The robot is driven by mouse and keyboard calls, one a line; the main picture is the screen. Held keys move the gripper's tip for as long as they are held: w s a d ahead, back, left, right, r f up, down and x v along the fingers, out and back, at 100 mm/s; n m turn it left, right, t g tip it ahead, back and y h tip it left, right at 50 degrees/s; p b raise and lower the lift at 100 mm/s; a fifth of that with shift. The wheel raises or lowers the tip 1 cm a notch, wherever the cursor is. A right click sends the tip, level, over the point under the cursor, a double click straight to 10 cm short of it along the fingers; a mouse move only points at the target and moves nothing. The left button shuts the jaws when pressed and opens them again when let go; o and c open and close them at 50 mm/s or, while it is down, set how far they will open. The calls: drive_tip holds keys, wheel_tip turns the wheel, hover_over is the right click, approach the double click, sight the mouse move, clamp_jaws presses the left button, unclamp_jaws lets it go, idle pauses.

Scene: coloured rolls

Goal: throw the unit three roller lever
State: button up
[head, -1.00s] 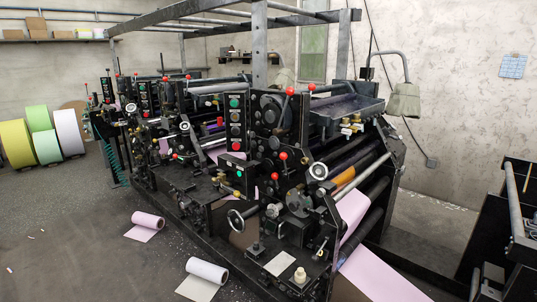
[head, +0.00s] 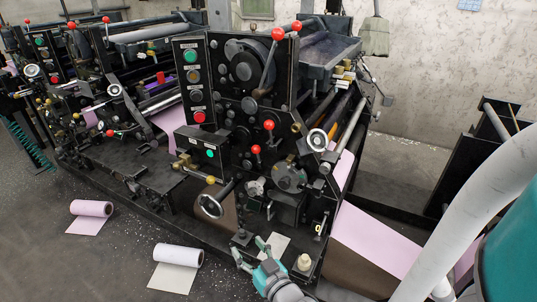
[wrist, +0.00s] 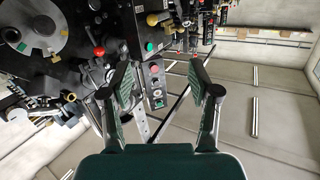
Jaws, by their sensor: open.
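The nearest press unit (head: 240,95) carries several red-knobbed levers. Two tall levers, with a left knob (head: 278,34) and a right knob (head: 297,26), stand at its top. A shorter lever (head: 268,125) and another (head: 256,149) stand lower on its side panel. I cannot tell which is the roller lever; no unit number is readable. My gripper (head: 249,245) is open and empty, low in front of the unit and below these levers. In the wrist view, my open gripper (wrist: 159,75) has a red knob (wrist: 99,51) left of its fingers, not between them.
A button panel (head: 191,80) and a small box with a green button (head: 205,151) project from the unit. A handwheel (head: 212,205) sits low. Pink (head: 91,208) and white (head: 180,256) rolls lie on the open floor at left. Pink paper (head: 375,235) slopes down at right.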

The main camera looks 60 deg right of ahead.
drive_tip(key=w+d+r+m+h, duration=0.1)
drive_tip(key=w+d+r, duration=0.25)
drive_tip(key=d, duration=0.35)
drive_tip(key=w+d+r+m+h, duration=0.1)
drive_tip(key=w+d+r, duration=0.1)
drive_tip(key=d+r, duration=0.35)
drive_tip(key=m+g+h, duration=0.1)
drive_tip(key=h, duration=0.2)
approach(271, 127)
drive_tip(key=x, duration=1.1)
drive_tip(key=shift+w+d+f, duration=0.1)
drive_tip(key=shift+w, duration=0.1)
clamp_jaws()
